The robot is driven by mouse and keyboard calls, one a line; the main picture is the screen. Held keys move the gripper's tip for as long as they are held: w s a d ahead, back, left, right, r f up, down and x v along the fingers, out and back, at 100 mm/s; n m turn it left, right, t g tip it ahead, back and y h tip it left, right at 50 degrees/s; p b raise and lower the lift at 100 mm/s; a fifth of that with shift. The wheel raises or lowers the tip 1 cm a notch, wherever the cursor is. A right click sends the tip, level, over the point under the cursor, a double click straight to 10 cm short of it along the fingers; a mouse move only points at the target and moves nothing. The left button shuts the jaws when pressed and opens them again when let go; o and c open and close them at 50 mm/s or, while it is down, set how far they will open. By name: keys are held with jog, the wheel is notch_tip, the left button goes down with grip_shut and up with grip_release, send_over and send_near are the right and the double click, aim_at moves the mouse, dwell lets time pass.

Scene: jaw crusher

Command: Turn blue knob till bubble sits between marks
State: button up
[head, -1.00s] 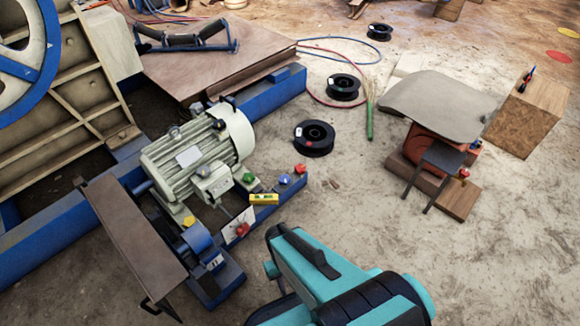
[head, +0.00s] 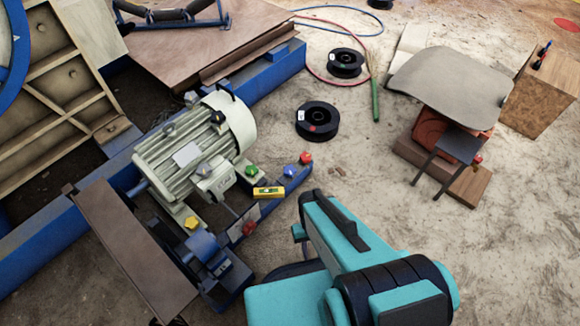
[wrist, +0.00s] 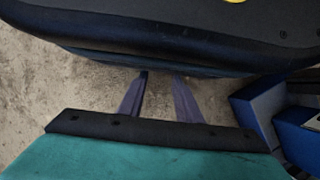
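The blue knob (head: 291,170) sits on the blue base rail right of the grey motor (head: 195,145), between a green knob (head: 252,170) and a red knob (head: 306,157). A yellow spirit level (head: 269,192) lies just in front of it; its bubble and marks are too small to read. In the wrist view, my gripper (wrist: 160,90) shows two dark purple fingers held apart, with only bare floor between them. My teal arm is at the lower right of the head view; the fingers are hidden there. I see no contact with the knob.
A yellow knob (head: 191,222) and another red knob (head: 248,228) are near the motor's front. Black spools (head: 317,120) lie on the floor behind. A brown plate (head: 135,255) stands left. A stool-like stand (head: 455,145) is at right.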

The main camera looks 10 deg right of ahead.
jog(key=o, duration=0.6)
jog(key=shift+w+d, duration=0.15)
jog(key=shift+w, duration=0.05)
jog(key=shift+c, duration=0.2)
jog(key=shift+o, duration=1.3)
jog(key=shift+w, duration=0.35)
notch_tip(320, 180, up, 10)
jog(key=r+n+t, duration=0.1)
jog(key=t, duration=0.4)
send_over(290, 170)
jog(key=shift+w+f, duration=0.15)
jog(key=shift+f, duration=0.1)
jog(key=shift+f, duration=0.1)
notch_tip(290, 170, down, 14)
jog(key=b, duration=0.3)
jog(key=shift+r, duration=0.2)
jog(key=shift+c, duration=0.2)
